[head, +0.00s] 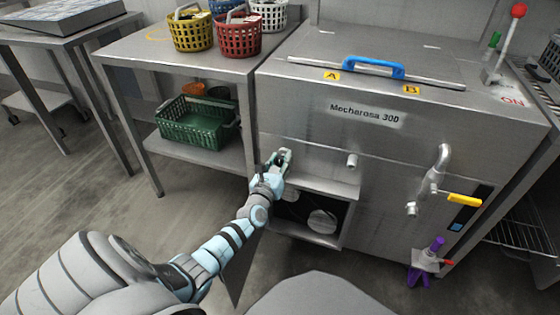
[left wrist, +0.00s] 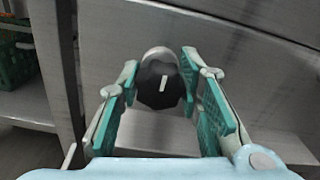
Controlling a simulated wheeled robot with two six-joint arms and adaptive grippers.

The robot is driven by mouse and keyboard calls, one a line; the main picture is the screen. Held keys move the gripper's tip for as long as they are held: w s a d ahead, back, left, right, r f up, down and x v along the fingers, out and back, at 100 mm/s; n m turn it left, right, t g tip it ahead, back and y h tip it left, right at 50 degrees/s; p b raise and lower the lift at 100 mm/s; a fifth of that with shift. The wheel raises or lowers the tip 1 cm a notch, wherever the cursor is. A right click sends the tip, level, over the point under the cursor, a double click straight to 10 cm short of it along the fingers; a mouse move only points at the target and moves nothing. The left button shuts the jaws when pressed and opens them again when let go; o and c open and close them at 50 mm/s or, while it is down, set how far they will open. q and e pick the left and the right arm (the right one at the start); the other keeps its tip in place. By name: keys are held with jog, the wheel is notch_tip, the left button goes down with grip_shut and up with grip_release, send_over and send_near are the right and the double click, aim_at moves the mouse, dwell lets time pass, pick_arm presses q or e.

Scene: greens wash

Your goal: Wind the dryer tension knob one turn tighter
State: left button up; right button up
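The dryer tension knob (left wrist: 160,82) is black with a white pointer line, mounted on a round metal base on the machine's steel front. In the left wrist view the pointer stands nearly upright. My right gripper is not in view.
An open bay (head: 310,215) lies below the knob. A side table (head: 130,48) holds baskets on top and a green crate (head: 197,122) on its shelf. A tap with a yellow handle (head: 464,200) and a purple-handled valve (head: 437,244) are at the right.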

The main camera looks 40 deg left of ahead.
pick_arm(q)
jog(key=shift+c, duration=1.3)
